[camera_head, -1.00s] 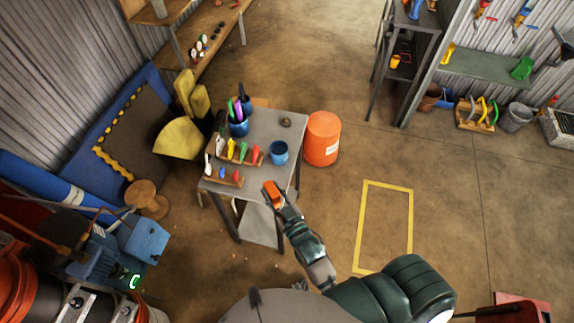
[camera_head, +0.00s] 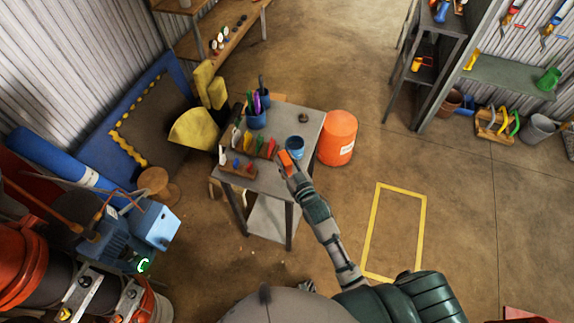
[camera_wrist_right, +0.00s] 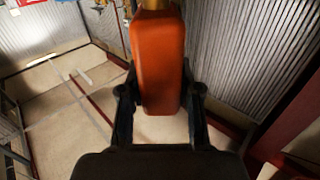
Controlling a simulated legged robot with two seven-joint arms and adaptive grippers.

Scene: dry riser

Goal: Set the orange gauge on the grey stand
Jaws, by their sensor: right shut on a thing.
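The orange gauge (camera_head: 286,160) is in my right gripper (camera_head: 290,165), just over the near right part of the grey table. The right wrist view shows the orange block-shaped body of the gauge (camera_wrist_right: 160,65) upright between my two dark fingers (camera_wrist_right: 162,105), with a brass-coloured part at its top. In the head view the gauge is close in front of a blue cup, and I cannot tell whether they touch. A small dark grey round piece (camera_head: 303,117) lies at the far right of the tabletop; I cannot tell whether it is the stand. My left gripper is out of view.
The grey table (camera_head: 278,122) carries the blue cup (camera_head: 295,148), a blue holder (camera_head: 256,120) with markers, and wooden racks (camera_head: 238,170) of coloured items on its left. An orange bucket (camera_head: 338,140) stands right of it.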

